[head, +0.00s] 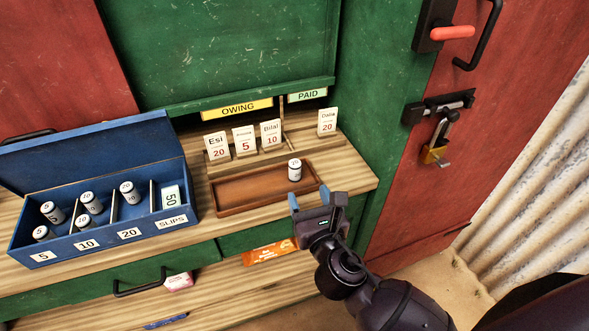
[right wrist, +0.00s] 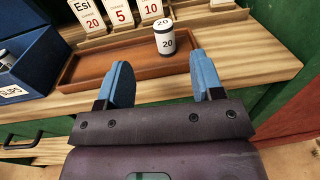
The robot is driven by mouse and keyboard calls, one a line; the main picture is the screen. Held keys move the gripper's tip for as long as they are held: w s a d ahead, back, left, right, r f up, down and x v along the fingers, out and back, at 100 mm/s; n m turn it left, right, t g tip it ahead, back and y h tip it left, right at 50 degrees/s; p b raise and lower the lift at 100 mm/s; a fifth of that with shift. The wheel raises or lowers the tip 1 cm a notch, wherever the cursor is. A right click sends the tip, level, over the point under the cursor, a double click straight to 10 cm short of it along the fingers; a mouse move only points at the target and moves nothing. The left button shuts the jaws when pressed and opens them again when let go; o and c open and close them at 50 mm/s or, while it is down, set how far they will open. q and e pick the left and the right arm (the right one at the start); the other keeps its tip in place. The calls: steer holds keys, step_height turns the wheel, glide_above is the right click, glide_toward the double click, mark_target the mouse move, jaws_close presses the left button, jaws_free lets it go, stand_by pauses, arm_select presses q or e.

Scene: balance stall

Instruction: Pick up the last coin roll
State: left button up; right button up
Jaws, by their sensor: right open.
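One white coin roll (head: 295,170) with dark bands stands upright in the right part of the brown wooden tray (head: 238,207). In the right wrist view the coin roll (right wrist: 165,38) reads 20. My right gripper (head: 308,196) is open and empty at the front right edge of the tray. In the right wrist view its blue fingers (right wrist: 163,82) are spread apart, with the coin roll beyond their tips, not between them. My left gripper is in neither view.
A blue cash box (head: 70,245) with an open lid stands at the left, holding several coin rolls in its compartments. Cards marked Esi (head: 217,147), Bilal (head: 271,133) and Dalia (head: 327,121) stand behind the tray. The wooden counter (head: 352,178) is clear right of the tray.

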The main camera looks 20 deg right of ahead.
mark_target(297, 167)
steer(key=w, duration=0.8)
steer(key=shift+w+d+f+b, duration=0.3)
steer(key=shift+w+f+b, duration=0.05)
steer(key=shift+w+r, duration=0.1)
steer(key=shift+w, duration=0.4)
steer(key=shift+c, duration=0.2)
jaws_close()
